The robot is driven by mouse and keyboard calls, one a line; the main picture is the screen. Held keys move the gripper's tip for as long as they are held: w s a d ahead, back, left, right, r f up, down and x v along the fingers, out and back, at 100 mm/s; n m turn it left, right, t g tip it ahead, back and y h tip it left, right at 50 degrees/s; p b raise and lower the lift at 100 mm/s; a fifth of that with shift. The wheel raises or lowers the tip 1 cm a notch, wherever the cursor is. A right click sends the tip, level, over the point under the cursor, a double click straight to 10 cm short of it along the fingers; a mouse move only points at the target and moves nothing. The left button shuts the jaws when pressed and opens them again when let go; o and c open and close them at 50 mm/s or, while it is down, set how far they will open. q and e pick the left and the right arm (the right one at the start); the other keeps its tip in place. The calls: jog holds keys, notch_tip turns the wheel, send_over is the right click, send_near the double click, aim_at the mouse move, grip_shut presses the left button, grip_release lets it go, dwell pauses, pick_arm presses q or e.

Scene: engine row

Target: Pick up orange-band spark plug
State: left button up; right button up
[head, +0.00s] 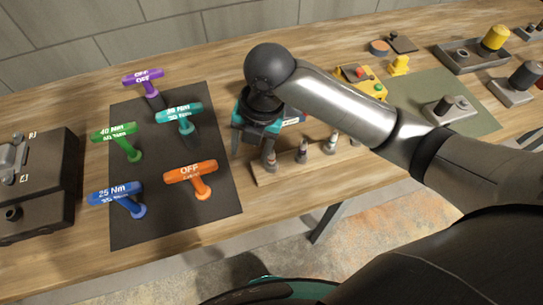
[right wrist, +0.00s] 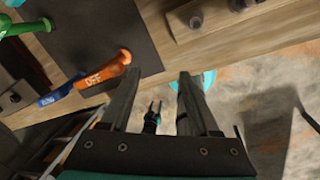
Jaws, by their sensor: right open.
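Several spark plugs stand upright in a row on a wooden block (head: 289,172) in the head view. The leftmost plug (head: 271,160) is close beside my right gripper (head: 251,157). Another plug (head: 302,152) and a third plug (head: 332,144) stand to its right. The bands are too small to tell which is orange. In the right wrist view, a plug (right wrist: 196,20) and the block (right wrist: 215,30) are at the top. My right gripper (right wrist: 158,73) is open with nothing between its fingers there. A small dark two-pronged shape (right wrist: 153,118) beyond it may be my left gripper.
A dark mat (head: 150,175) at left holds several coloured T-handles, including an orange one (head: 191,172) near the gripper. A dark box (head: 40,185) stands farther left. A green mat (head: 425,90) lies at right. The table's front edge is close to the block.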

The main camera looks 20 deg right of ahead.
aim_at(271, 157)
jog(key=w+d+r+n+h, duration=0.2)
jog(key=w+d+r+n, duration=0.15)
jog(key=d+n, duration=0.25)
jog(key=shift+g, duration=0.4)
jog(key=f, duration=1.5)
jog(key=shift+a+f, duration=0.15)
jog(key=shift+a, duration=0.1)
grip_shut()
